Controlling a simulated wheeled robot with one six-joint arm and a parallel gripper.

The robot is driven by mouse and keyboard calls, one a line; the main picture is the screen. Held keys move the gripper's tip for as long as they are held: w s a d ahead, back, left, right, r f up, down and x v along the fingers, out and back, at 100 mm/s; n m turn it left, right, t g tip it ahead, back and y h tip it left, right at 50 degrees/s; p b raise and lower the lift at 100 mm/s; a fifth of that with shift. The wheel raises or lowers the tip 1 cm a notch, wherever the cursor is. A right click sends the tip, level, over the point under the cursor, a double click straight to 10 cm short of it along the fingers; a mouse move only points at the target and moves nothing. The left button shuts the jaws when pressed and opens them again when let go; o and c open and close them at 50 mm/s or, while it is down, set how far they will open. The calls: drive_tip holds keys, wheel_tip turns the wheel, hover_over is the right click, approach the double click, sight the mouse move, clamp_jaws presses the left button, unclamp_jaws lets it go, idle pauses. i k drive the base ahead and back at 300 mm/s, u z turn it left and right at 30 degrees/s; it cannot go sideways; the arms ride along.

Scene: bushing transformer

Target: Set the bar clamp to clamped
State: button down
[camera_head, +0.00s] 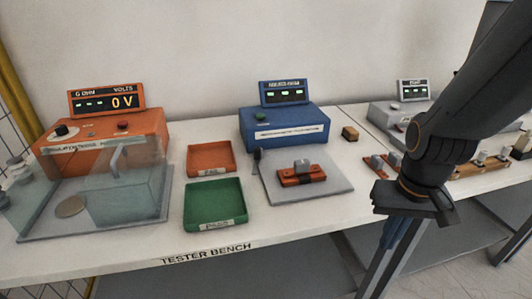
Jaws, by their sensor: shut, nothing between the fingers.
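A grey plate (330,192) lies on the bench in front of the blue tester. On it sits an orange-brown block with a dark band and a small grey piece (302,166) on top. A dark upright handle (257,160) stands at the plate's left edge. These look like the clamp fixture, but I cannot tell its bar or whether it is clamped. My gripper (398,220) is shut and empty, at the bench's front edge to the right of the plate and apart from it. My arm comes down from the upper right and hides part of the bench behind it.
The blue tester (284,127) stands behind the plate. Orange (211,158) and green (214,202) trays lie left of it. Further left is an orange tester (105,137) with a clear guard box (60,205). A small brown block (350,133) and wooden fixtures (480,170) are right.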

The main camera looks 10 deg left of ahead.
sight(257, 151)
drive_tip(key=z, duration=1.55)
drive_tip(key=k, duration=0.7)
drive_tip(key=u, duration=1.8)
drive_tip(key=i, duration=0.15)
drive_tip(key=z, duration=0.05)
